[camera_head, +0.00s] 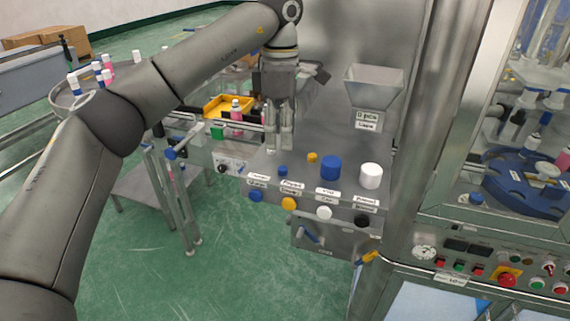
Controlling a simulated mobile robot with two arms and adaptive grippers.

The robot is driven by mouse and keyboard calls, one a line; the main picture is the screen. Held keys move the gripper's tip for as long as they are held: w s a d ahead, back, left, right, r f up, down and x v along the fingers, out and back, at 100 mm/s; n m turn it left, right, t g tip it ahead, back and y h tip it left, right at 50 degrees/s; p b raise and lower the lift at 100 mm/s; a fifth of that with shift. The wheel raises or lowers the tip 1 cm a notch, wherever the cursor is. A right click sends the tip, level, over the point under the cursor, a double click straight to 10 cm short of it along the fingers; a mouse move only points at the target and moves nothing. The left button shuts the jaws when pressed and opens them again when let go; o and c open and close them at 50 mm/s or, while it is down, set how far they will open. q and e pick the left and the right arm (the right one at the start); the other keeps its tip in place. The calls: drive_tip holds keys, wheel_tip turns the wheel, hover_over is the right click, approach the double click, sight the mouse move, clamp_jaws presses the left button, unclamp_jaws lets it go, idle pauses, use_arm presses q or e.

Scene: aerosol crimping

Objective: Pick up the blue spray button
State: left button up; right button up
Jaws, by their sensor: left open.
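A small blue spray button (283,171) stands on the grey metal ledge (300,183) behind a row of white labels. My left gripper (279,148) points down just above and behind the blue button, with its fingers apart and nothing seen between them. The fingertips appear clear of the button; the exact height gap is hard to tell. My right gripper does not show.
A small orange button (312,158), a larger blue cap (330,168) and a white cap (370,175) stand to the right on the ledge. Coloured knobs (289,204) line its front. A metal hopper (374,88) stands behind, and a machine control panel (490,270) is at right.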

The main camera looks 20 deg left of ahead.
sight(283, 173)
use_arm(q)
wheel_tip(283, 173, down, 3)
drive_tip(key=shift+s+r, duration=0.1)
drive_tip(key=shift+r, duration=0.05)
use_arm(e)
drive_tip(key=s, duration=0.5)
use_arm(q)
drive_tip(key=f+p, duration=0.3)
drive_tip(key=f, duration=0.1)
drive_tip(key=shift+d, duration=0.25)
drive_tip(key=shift+f, duration=0.65)
drive_tip(key=shift+c, duration=2)
drive_tip(key=c, duration=0.4)
drive_tip(key=shift+r, duration=0.1)
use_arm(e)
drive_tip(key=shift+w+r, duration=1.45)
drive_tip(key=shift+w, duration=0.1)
